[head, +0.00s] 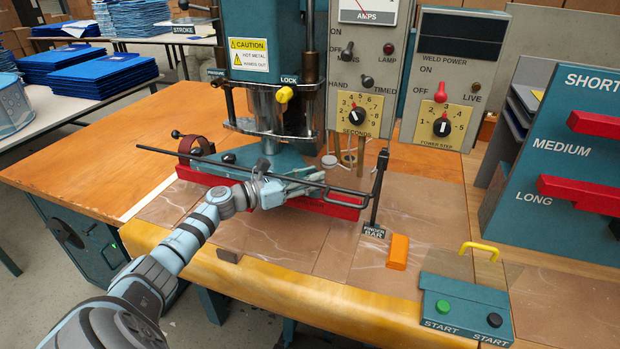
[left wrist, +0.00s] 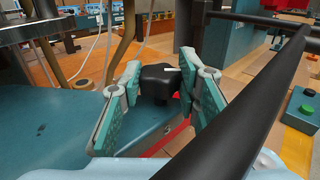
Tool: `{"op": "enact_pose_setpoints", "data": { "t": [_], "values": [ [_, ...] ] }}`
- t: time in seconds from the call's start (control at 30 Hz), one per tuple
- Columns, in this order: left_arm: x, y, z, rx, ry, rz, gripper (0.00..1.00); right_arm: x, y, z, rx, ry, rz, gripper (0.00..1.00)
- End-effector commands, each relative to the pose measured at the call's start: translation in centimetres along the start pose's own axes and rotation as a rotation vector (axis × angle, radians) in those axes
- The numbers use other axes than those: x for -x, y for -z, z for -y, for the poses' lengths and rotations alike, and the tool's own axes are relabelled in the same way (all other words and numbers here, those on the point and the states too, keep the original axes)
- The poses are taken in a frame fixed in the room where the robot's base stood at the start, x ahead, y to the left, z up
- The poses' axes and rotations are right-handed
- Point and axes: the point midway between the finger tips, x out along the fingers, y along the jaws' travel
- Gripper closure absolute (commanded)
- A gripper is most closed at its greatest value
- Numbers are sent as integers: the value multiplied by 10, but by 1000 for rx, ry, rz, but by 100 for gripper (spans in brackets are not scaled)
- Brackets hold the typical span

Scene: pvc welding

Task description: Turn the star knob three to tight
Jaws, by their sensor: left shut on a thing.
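My left gripper (head: 308,183) reaches in from the left over the front of the teal press base (head: 284,158). In the left wrist view, its two teal fingers (left wrist: 160,76) stand on either side of a black knob (left wrist: 158,88) with a short white mark, shut on it. In the head view this knob is hidden by the gripper. Another black knob (head: 228,158) shows on the left part of the base. The right gripper is not in view.
A long black bar (head: 186,156) crosses close to my left gripper and passes large through the left wrist view. An orange block (head: 397,252) and a two-button start box (head: 466,308) are at right.

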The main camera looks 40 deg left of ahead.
Motion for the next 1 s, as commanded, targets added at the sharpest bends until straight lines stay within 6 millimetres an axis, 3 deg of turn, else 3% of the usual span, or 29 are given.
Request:
{"op": "enact_pose_setpoints", "data": {
  "t": [0.03, 0.17, 0.47, 0.63, 0.83, 0.9, 1.0],
  "values": [
    [0, -1, -1, -1, -2, 1, 69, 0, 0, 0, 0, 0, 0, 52],
    [0, -1, 0, -1, -2, 1, 50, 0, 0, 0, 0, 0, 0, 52],
    [0, -1, 0, 0, -4, 0, 50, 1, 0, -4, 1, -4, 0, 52],
    [-1, -6, 3, 1, -75, 1, 50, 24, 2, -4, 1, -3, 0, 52],
    [-3, -10, 10, 8, -364, 5, 50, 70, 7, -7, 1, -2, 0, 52],
    [-4, -6, 11, 7, -493, 5, 50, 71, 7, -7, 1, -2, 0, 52],
    [-6, 2, 14, 10, -679, 8, 50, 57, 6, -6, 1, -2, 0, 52]
  ]
}}
